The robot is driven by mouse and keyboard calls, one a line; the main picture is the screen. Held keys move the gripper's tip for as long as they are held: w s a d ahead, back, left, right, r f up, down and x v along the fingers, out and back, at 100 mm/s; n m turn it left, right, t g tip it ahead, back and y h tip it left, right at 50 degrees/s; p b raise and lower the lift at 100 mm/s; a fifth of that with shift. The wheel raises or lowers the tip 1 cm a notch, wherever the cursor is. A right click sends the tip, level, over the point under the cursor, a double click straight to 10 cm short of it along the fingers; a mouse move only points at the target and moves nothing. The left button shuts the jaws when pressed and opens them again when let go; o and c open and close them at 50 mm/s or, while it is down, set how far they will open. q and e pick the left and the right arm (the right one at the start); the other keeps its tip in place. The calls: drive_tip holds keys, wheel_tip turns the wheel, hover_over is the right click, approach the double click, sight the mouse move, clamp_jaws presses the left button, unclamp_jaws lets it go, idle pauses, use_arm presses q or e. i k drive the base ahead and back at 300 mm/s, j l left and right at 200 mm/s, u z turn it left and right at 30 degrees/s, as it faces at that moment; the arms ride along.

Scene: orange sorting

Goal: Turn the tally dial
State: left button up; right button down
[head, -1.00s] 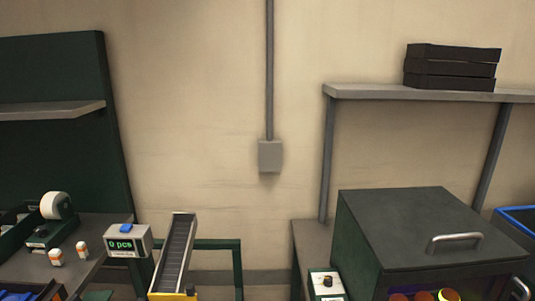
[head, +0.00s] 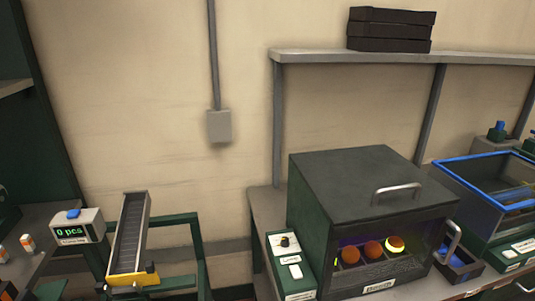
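A small white counter box (head: 90,233) stands at the left and its green display reads "0 pcs". A blue part (head: 73,214) sits on its top. Which of these is the tally dial I cannot tell; the labels are too small to read. Neither of my grippers is in view.
The dark cabinet (head: 350,170) holds several oranges, one glowing yellow, behind its front opening. A sloped conveyor (head: 131,235) stands left of it. A blue-rimmed bin (head: 480,195) is at the right.

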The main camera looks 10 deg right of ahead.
sight(285, 242)
drive_tip(key=k+j+z, duration=0.15)
drive_tip(key=z, duration=0.3)
drive_tip(key=k+z, duration=0.35)
drive_tip(key=z, duration=0.15)
